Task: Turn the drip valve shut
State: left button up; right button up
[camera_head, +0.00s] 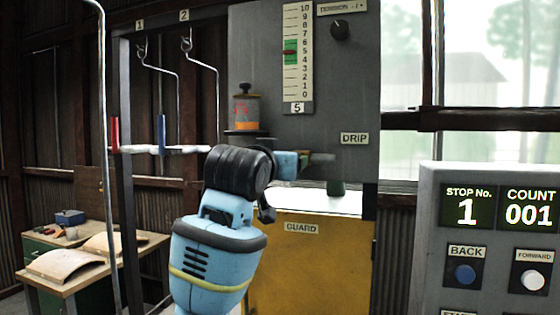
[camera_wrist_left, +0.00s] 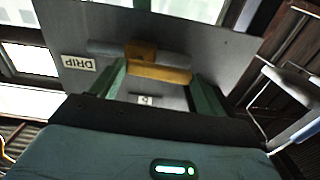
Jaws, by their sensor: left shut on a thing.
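The drip valve's yellow lever (camera_wrist_left: 160,72) shows in the left wrist view, crosswise between the two green fingers of my left gripper (camera_wrist_left: 152,84), which is shut on it. A grey pipe (camera_wrist_left: 110,48) runs behind the lever on the grey panel. The DRIP label (camera_wrist_left: 77,62) appears upside down there. In the head view my left gripper (camera_head: 305,161) reaches to the panel, left of and below the DRIP label (camera_head: 355,138). The lever is hidden there behind my wrist. An oil cup (camera_head: 246,112) with orange contents stands above. My right gripper is in neither view.
A yellow guard (camera_head: 300,262) is below the panel. A control box (camera_head: 490,190) reading stop 1 and count 001 stands at the right. Two hooked hangers (camera_head: 157,70) hang at the left, above a wooden table (camera_head: 140,245). A tension scale (camera_head: 297,55) is above.

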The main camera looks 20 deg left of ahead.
pick_arm(q)
jog(key=shift+d+r+m, duration=0.45)
jog(key=shift+d+m, duration=0.05)
jog(key=shift+m, duration=2.4)
jog(key=shift+d+r+m, duration=0.45)
jog(key=shift+m, duration=2.45)
jog(key=shift+d+r+m, duration=0.45)
jog(key=shift+d+m, duration=0.05)
jog(key=shift+m, duration=2.4)
jog(key=o, duration=1.4)
jog(key=shift+s, duration=0.1)
